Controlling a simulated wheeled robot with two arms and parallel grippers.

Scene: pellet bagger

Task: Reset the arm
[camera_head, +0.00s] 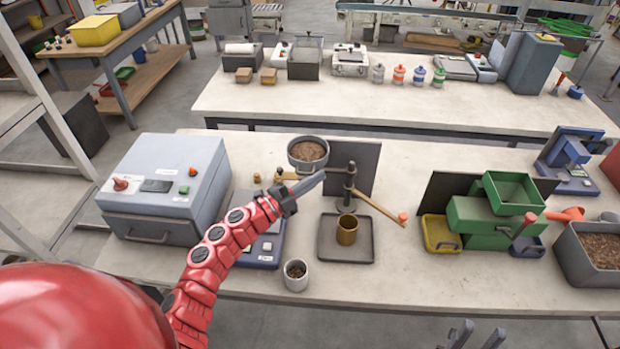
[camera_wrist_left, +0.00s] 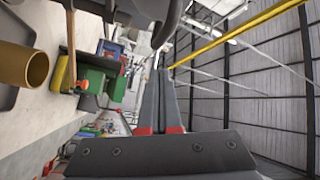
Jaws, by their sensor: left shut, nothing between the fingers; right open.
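My left arm is red and reaches in from the lower left in the head view. My left gripper (camera_head: 318,180) is shut and empty, held in the air above the bench, near the black stand. Its closed fingers (camera_wrist_left: 162,95) also show in the left wrist view, with nothing between them. My right gripper (camera_head: 475,334) shows only its fingertips at the bottom edge of the head view. They are apart and empty, in front of the bench's near edge.
Near the left gripper are a pellet pan (camera_head: 308,151), a black stand (camera_head: 349,185), a brass cup (camera_head: 347,230) on a dark tray (camera_head: 330,254) and a pellet-filled white cup (camera_head: 296,283). A grey box machine (camera_head: 150,215) stands left; a green hopper unit (camera_head: 490,225) right. Bare bench lies front right.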

